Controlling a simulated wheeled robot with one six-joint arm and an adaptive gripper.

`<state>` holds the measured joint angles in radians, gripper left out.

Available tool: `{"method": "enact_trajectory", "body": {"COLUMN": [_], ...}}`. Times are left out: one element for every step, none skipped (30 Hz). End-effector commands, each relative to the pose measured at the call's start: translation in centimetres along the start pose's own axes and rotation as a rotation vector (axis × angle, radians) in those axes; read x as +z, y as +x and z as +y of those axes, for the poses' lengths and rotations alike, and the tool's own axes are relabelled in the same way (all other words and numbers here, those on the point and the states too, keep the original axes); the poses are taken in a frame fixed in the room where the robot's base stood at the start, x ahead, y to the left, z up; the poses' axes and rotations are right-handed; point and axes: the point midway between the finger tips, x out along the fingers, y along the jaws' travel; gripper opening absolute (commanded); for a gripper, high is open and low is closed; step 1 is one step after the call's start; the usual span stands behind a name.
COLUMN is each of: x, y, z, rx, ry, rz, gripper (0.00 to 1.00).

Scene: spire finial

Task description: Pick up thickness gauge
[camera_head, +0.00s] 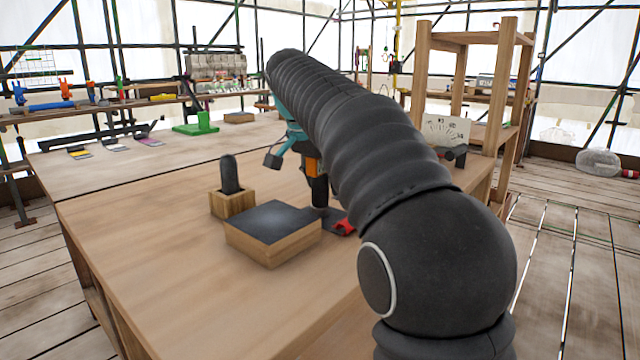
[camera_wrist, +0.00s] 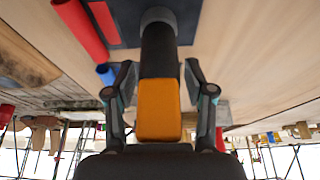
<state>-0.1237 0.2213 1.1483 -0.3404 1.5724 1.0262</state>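A black and orange upright tool, which I take to be the thickness gauge (camera_head: 318,190), stands behind the dark-topped block in the head view, its lower end near a dark flat piece. In the wrist view the gauge (camera_wrist: 158,105) shows an orange body and a black shaft with a grey end. My gripper (camera_wrist: 160,72) has one finger on each side of the shaft. Narrow gaps seem to show between fingers and shaft, so it looks open around it. In the head view my arm hides part of the gripper (camera_head: 290,150).
A dark-topped wooden block (camera_head: 272,232) and a wooden holder (camera_head: 232,203) with a black rounded item (camera_head: 230,174) stand close by on the table (camera_head: 130,240). A red item (camera_head: 344,228) lies beside the gauge. A green block (camera_head: 197,124) is farther back. The table's left front is clear.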

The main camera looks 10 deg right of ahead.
Motion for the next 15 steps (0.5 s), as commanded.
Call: {"method": "enact_trajectory", "body": {"x": [0.0, 0.0, 0.01, 0.01, 0.01, 0.01, 0.0, 0.0, 0.0, 0.0, 0.0, -0.01, -0.02, -0.05, -0.1], "y": [-0.01, -0.02, -0.02, -0.01, -0.02, -0.01, -0.05, -0.04, -0.04, -0.04, -0.04, -0.06, -0.09, -0.14, -0.27], "z": [0.0, 0.0, 0.0, 0.0, -0.01, -0.01, 0.0, 0.0, 0.0, -0.01, 0.0, -0.01, -0.01, -0.01, -0.01], "rx": [0.0, 0.0, 0.0, 0.0, 0.0, 0.0, 0.0, 0.0, 0.0, 0.0, 0.0, 0.0, 0.0, 0.0, -0.001], "ry": [0.0, 0.0, 0.0, 0.0, 0.0, 0.0, 0.0, 0.0, 0.0, 0.0, 0.0, 0.0, 0.0, 0.0, 0.0], "rz": [0.0, 0.0, 0.0, 0.0, 0.0, 0.0, 0.0, 0.0, 0.0, 0.0, 0.0, 0.0, 0.0, 0.0, 0.001], "gripper": [0.34, 0.26, 0.16, 0.09, 0.01, 0.0, 0.0, 0.0, 0.0, 0.0, 0.0, 0.0, 0.0, 0.0, 0.0]}}
